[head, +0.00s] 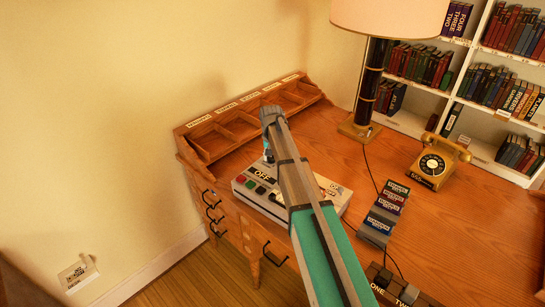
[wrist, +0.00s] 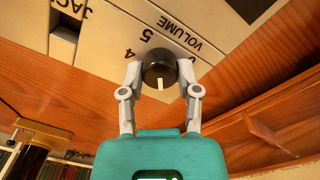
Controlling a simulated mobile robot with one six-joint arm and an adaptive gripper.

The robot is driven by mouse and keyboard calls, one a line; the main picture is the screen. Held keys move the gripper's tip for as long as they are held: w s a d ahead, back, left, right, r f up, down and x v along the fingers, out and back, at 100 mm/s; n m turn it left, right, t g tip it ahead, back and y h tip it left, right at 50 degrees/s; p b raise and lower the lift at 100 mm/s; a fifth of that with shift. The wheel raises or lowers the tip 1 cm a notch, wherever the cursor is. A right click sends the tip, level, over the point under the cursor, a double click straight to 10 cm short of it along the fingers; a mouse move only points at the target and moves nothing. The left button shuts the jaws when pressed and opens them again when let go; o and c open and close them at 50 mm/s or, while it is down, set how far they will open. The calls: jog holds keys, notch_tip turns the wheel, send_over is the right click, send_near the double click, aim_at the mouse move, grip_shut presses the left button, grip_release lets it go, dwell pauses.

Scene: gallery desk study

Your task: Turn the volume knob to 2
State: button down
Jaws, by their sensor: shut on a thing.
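The volume knob (wrist: 160,66) is round and black with a white pointer mark, on a pale grey device panel (wrist: 95,45). In the wrist view its pointer faces down, toward my gripper's body. The printed numbers 4 and 5 and the word VOLUME show above the knob; other numbers are hidden or out of view. My gripper (wrist: 160,76) is shut on the knob, one finger on each side. In the head view the device (head: 246,191) lies on the desk with an OFF label, and my arm hides the knob and part of the panel.
The wooden desk (head: 455,235) carries a lamp (head: 375,85), a gold telephone (head: 438,162), a row of small labelled boxes (head: 385,210) and, behind the device, a compartmented organiser (head: 240,125). A bookshelf (head: 480,120) stands at the right. The desk's middle right is mostly clear.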

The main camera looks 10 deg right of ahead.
jog(key=shift+w+m, duration=0.1)
jog(key=shift+m, duration=0.9)
jog(key=shift+c, duration=1.8)
grip_release()
jog(key=shift+o, duration=0.3)
jog(key=shift+s+r+p, duration=0.2)
jog(key=shift+r+p, duration=0.55)
jog(key=shift+r, duration=0.05)
notch_tip(320, 180, up, 8)
jog(key=p, duration=0.7)
jog(key=shift+f+p, duration=0.25)
jog(key=shift+p, duration=0.05)
